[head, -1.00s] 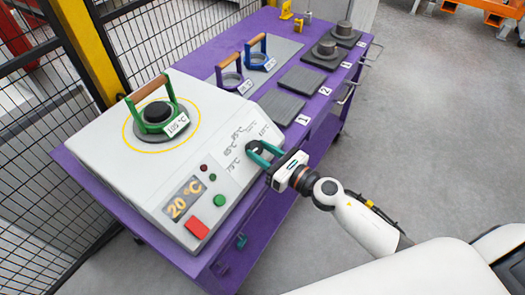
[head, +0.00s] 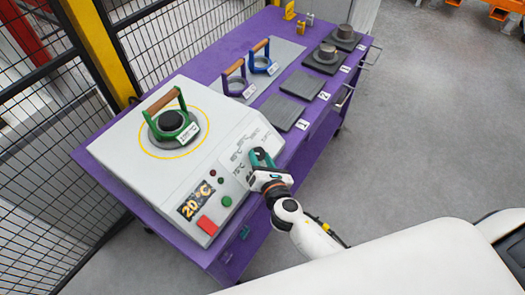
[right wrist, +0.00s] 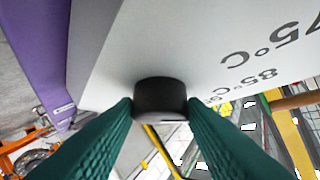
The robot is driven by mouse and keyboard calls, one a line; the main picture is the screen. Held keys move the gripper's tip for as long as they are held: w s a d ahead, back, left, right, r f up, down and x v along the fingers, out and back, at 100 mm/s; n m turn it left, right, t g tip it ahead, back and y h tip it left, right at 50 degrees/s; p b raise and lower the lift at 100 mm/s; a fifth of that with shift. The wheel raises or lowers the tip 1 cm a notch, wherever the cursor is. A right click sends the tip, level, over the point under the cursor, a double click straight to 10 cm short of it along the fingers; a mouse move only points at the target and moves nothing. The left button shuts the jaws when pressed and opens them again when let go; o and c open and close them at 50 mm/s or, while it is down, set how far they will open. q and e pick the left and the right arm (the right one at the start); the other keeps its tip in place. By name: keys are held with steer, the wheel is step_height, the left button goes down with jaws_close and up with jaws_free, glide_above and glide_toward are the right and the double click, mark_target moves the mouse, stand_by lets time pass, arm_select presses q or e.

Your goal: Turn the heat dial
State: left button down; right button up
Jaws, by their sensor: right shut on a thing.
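The heat dial is a short black round knob (right wrist: 160,98) on the sloped front panel of the white heater (head: 215,120). My right gripper's green fingers (head: 260,158) are at the panel, over the printed temperature marks. In the right wrist view the two fingers (right wrist: 160,112) are on either side of the knob and shut on it. In the head view the gripper mostly hides the knob, and its pointer cannot be made out. The orange display (head: 196,200) reads 20 °C. My left gripper is not in view.
A green-framed holder with a wooden handle (head: 165,102) stands on the heater's ringed plate. Purple and blue holders (head: 234,78), dark pads (head: 283,112) and grey metal parts (head: 326,53) sit on the purple table (head: 205,50). A red button (head: 207,225) and wire fencing are nearby.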

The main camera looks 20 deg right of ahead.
steer(key=m+h+p, duration=0.1)
steer(key=m+g+h+p, duration=0.1)
steer(key=m, duration=0.1)
steer(key=r+m+g+h+p, duration=0.1)
steer(key=m+p, duration=0.1)
steer(key=shift+w+a, duration=0.1)
steer(key=shift+a, duration=0.25)
steer(key=shift+w+a+f+m+g+h+p, duration=0.1)
steer(key=shift+m+g+h+p, duration=0.8)
steer(key=shift+m+g+p, duration=0.3)
steer(key=shift+m, duration=0.3)
steer(key=o, duration=1)
